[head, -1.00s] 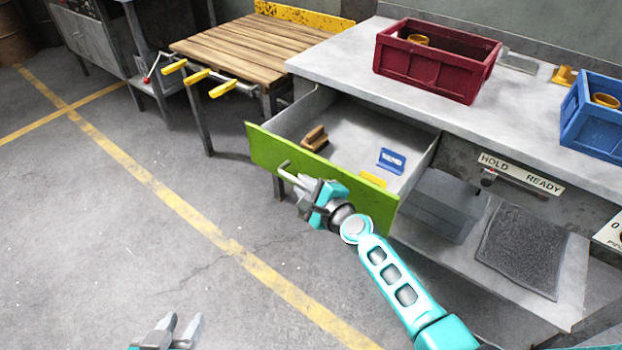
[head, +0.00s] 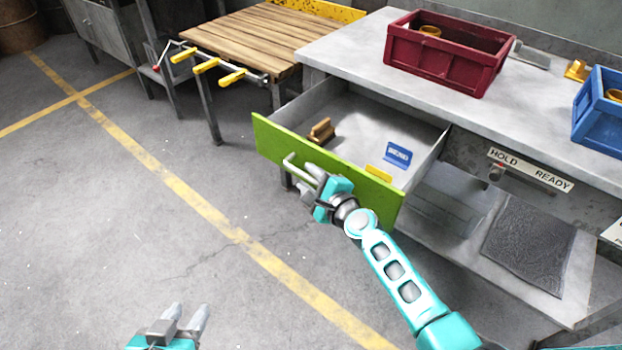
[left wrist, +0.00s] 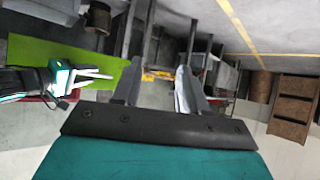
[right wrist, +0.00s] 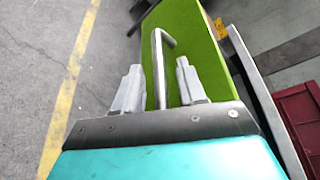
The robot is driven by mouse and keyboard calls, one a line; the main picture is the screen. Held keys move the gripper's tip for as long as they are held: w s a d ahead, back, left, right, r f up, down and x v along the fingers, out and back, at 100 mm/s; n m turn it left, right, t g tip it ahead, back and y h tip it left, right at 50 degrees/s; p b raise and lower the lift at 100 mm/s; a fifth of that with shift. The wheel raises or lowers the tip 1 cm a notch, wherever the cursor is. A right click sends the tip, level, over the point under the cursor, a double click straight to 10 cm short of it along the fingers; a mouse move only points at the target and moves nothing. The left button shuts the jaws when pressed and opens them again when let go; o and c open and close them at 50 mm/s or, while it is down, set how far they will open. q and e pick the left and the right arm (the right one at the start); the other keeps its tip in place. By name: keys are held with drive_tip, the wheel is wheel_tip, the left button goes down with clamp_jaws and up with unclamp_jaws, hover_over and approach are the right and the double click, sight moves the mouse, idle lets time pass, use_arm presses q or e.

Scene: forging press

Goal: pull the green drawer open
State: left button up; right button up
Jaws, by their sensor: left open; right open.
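The green drawer (head: 272,140) stands well open below the grey workbench top. Its front also shows in the right wrist view (right wrist: 190,38) and the left wrist view (left wrist: 30,52). A pale bar handle (head: 302,167) sticks out from the front. My right gripper (head: 309,183) is open at the handle. In the right wrist view the handle (right wrist: 157,68) lies between the spread fingers (right wrist: 159,75), with gaps on both sides. My left gripper (head: 188,314) is open and empty over the floor, away from the drawer; its fingers (left wrist: 159,70) are apart.
The drawer holds a brown wooden-backed item (head: 321,131), a blue item (head: 398,155) and a yellow piece (head: 378,173). A red crate (head: 432,65) and a blue crate (head: 597,125) stand on the bench. A wooden table (head: 255,45) with yellow-handled bars is at left. The floor is clear.

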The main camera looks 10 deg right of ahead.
use_arm(q)
drive_tip(key=shift+w+r, duration=0.1)
use_arm(e)
drive_tip(key=shift+s+d+r, duration=0.1)
drive_tip(key=shift+s, duration=0.2)
use_arm(q)
drive_tip(key=shift+s+a+r+p, duration=0.3)
drive_tip(key=shift+a+p, duration=0.15)
drive_tip(key=shift+p, duration=0.7)
use_arm(e)
drive_tip(key=v, duration=1.2)
drive_tip(key=shift+s, duration=0.15)
use_arm(q)
drive_tip(key=shift+w+r, duration=0.1)
